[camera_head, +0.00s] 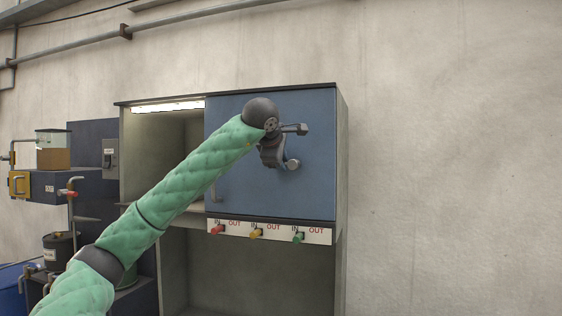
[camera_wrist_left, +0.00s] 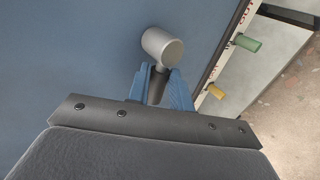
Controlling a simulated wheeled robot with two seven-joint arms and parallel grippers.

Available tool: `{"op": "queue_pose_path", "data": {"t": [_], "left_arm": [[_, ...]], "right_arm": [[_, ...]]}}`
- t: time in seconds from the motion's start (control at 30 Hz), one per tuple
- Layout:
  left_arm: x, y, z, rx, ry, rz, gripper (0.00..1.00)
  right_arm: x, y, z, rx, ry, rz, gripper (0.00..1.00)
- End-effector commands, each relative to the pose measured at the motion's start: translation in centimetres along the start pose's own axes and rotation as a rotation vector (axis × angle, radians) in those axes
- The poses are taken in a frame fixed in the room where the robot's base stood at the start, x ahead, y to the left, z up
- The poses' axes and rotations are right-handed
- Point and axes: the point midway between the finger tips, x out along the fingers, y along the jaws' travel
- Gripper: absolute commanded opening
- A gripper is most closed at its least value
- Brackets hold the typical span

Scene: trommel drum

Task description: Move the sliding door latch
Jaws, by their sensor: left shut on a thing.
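The sliding door (camera_head: 308,195) is a blue panel covering the right part of a grey cabinet. In the left wrist view the latch (camera_wrist_left: 162,46) is a cylinder on a dark stem, pointing out from the blue door (camera_wrist_left: 60,55). My left gripper (camera_head: 275,156) is at the door face beside the knob. Its blue fingers (camera_wrist_left: 160,84) are closed around the dark stem in the left wrist view. The latch's base is hidden by the knob and fingers. My right gripper is not in view.
Left of the door the cabinet (camera_head: 340,150) is open, with a lit lamp (camera_head: 168,106) on top. Below the door is a strip with red (camera_head: 217,229), yellow (camera_head: 256,233) and green (camera_head: 298,237) knobs. A small bar handle (camera_head: 216,190) sits near the door's left edge.

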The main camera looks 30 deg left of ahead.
Motion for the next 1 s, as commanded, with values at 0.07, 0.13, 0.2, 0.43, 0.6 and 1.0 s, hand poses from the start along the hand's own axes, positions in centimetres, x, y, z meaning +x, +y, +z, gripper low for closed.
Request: {"op": "queue_pose_path", "data": {"t": [0.07,0.13,0.2,0.43,0.6,1.0], "left_arm": [[-0.06,0.07,0.05,0.008,0.004,0.001,0.00],[-0.04,0.06,0.05,0.011,0.006,0.001,0.00],[-0.04,0.05,0.05,0.012,0.007,0.001,0.00],[-0.03,0.05,0.03,0.011,0.007,0.001,0.00],[-0.03,0.05,0.03,0.011,0.007,0.001,0.43],[-0.64,-0.11,0.05,0.010,0.007,0.001,0.43]], "right_arm": [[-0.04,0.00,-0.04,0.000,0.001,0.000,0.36],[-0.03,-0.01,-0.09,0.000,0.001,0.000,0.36],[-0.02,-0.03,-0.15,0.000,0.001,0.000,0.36],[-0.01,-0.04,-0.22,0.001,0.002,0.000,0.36],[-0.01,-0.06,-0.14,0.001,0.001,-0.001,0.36],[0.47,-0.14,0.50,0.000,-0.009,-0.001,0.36]]}}
